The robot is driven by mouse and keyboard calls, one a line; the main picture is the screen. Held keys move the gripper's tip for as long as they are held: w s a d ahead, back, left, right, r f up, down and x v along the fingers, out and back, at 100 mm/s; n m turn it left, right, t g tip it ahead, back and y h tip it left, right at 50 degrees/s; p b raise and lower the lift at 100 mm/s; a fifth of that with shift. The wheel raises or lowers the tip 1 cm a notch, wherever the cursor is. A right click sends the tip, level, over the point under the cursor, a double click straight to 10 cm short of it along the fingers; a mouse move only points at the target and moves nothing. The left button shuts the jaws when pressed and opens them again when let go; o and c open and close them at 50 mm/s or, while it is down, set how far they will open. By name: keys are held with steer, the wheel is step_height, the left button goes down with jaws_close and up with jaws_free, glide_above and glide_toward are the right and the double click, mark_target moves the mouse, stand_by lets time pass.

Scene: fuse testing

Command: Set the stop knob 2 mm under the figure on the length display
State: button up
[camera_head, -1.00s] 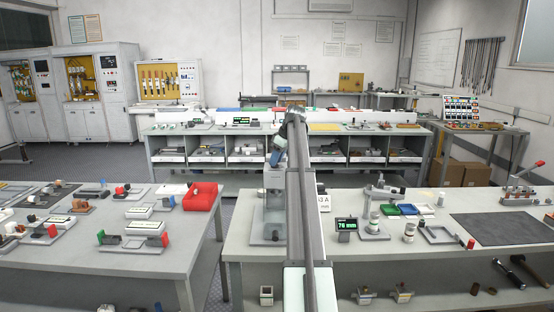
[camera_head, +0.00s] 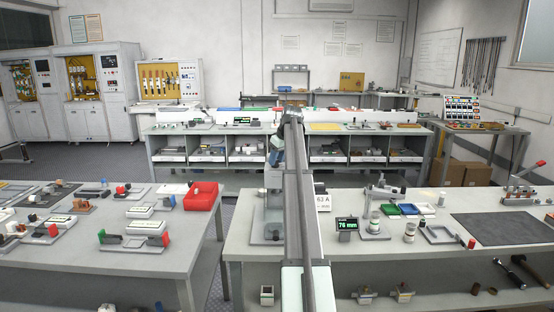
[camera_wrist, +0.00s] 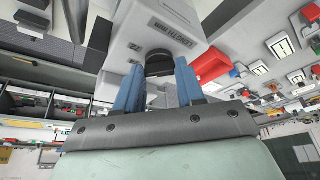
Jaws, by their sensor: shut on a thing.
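The black stop knob (camera_wrist: 158,62) shows in the wrist view on the face of a grey-white machine with a printed length label. The blue fingers of my gripper (camera_wrist: 158,82) stand on either side of it, shut on it. In the head view my gripper (camera_head: 276,158) is at the machine (camera_head: 273,195), and my arm hides the knob and much of the machine. The length display (camera_head: 347,225) stands to the right of my arm with green figures that look like 76 mm. A white card (camera_head: 323,202) behind it reads 63 A, its lower line unclear.
A dark mat (camera_head: 505,228) lies farther right. A red bin (camera_head: 201,196) stands on the left table, across an aisle.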

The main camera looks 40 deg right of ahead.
steer(key=o, duration=1)
steer(key=shift+o, duration=0.2)
steer(key=v, duration=1.4)
steer(key=shift+w+f, duration=0.1)
steer(key=shift+w, duration=0.05)
